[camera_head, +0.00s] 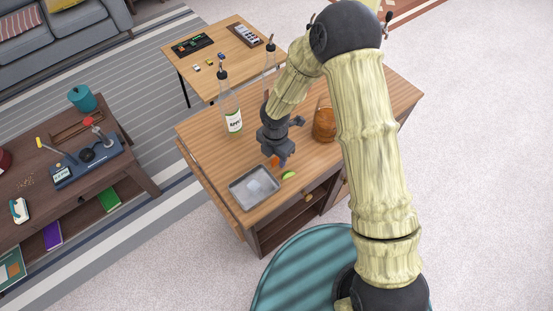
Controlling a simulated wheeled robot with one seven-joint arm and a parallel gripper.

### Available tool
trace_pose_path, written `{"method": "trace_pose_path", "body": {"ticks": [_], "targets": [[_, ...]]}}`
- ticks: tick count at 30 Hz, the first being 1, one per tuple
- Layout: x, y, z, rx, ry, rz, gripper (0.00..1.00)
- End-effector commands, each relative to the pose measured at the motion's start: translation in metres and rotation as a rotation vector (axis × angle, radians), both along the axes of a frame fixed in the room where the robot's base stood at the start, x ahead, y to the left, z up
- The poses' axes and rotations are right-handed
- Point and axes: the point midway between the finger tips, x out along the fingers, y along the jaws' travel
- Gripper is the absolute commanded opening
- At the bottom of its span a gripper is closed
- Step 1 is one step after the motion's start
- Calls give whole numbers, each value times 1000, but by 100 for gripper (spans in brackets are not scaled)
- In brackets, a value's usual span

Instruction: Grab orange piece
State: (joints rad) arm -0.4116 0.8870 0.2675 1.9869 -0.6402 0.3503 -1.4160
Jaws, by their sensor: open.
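The orange piece (272,162) is a small orange shape on the wooden cabinet top, just right of the metal tray and partly hidden by my gripper. My gripper (282,160) points down right at it, with its fingers open. The fingers overlap the piece in the picture; I cannot tell whether they touch it or stand around it.

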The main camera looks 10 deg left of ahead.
Motion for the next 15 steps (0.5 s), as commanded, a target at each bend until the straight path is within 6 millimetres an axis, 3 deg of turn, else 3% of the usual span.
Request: {"method": "trace_pose_path", "body": {"ticks": [8, 15], "targets": [[0, 0, 0, 0, 0, 0, 43], [0, 0, 0, 0, 0, 0, 0]]}}
